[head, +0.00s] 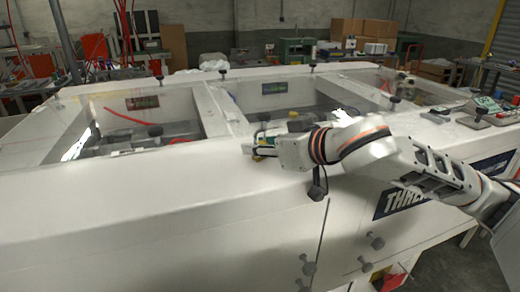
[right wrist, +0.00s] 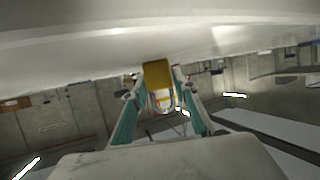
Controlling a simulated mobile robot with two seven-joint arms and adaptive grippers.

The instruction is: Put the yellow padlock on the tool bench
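The yellow padlock (right wrist: 157,76) is between the fingertips of my right gripper (right wrist: 156,88) in the right wrist view, its shackle towards the palm. The teal fingers appear closed on its sides. In the head view, my right gripper (head: 256,150) is over the near white rim of the large bench-like unit (head: 130,190), pointing left, with a little yellow (head: 262,158) showing at the fingers. Whether the padlock touches the white surface I cannot tell. I cannot tell which surface is the tool bench. My left gripper is not in view.
The white unit has recessed, clear-topped bays (head: 150,112) with dark knobs along its edges. Small items, including a green board (head: 488,104), lie at its right end. The near rim left of my gripper is clear. Cardboard boxes (head: 365,30) and cluttered tables stand behind.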

